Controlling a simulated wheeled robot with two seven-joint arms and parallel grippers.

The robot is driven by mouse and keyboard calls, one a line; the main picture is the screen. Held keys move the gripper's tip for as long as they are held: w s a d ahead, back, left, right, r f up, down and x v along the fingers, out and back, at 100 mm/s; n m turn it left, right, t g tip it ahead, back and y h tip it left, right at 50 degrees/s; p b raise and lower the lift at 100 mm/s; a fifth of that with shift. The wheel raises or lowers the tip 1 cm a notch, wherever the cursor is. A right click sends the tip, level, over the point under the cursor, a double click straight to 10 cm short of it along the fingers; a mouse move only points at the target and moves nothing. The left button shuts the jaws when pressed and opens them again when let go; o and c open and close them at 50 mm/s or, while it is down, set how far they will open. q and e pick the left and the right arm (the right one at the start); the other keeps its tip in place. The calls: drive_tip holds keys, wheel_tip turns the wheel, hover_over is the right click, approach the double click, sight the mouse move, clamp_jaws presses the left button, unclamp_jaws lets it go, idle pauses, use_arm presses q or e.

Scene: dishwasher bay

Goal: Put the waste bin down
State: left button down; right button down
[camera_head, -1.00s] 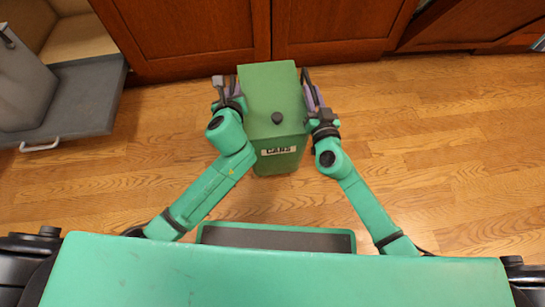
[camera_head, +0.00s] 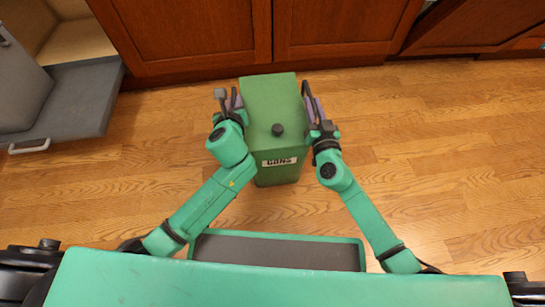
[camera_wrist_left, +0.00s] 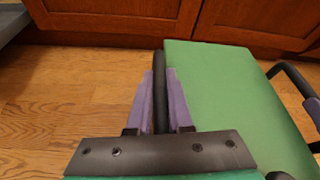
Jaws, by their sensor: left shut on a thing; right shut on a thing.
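The waste bin (camera_head: 272,105) is a green box with a dark knob on its lid and a white label on its near side that seems to read CANS. It stands upright between my two grippers, in front of the cabinets. My left gripper (camera_head: 228,102) is shut on the dark handle at the bin's left side. In the left wrist view, its purple fingers (camera_wrist_left: 160,100) straddle that bar (camera_wrist_left: 160,75), beside the green lid (camera_wrist_left: 225,95). My right gripper (camera_head: 314,106) is shut on the handle at the right side. Whether the bin's base touches the floor is hidden.
Brown wooden cabinets (camera_head: 180,40) line the back. A grey open door or drawer front (camera_head: 70,105) with a light handle juts out at the left. The wooden floor (camera_head: 440,170) is clear to the right of the bin.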

use_arm(q)
drive_tip(key=c, duration=0.9)
unclamp_jaws()
drive_tip(key=shift+d+p, duration=0.15)
drive_tip(key=shift+p, duration=0.15)
use_arm(e)
drive_tip(key=c, duration=0.8)
unclamp_jaws()
drive_tip(key=shift+a, duration=0.1)
drive_tip(key=shift+c, duration=0.2)
use_arm(q)
drive_tip(key=shift+o, duration=0.3)
use_arm(e)
drive_tip(key=shift+o, duration=0.3)
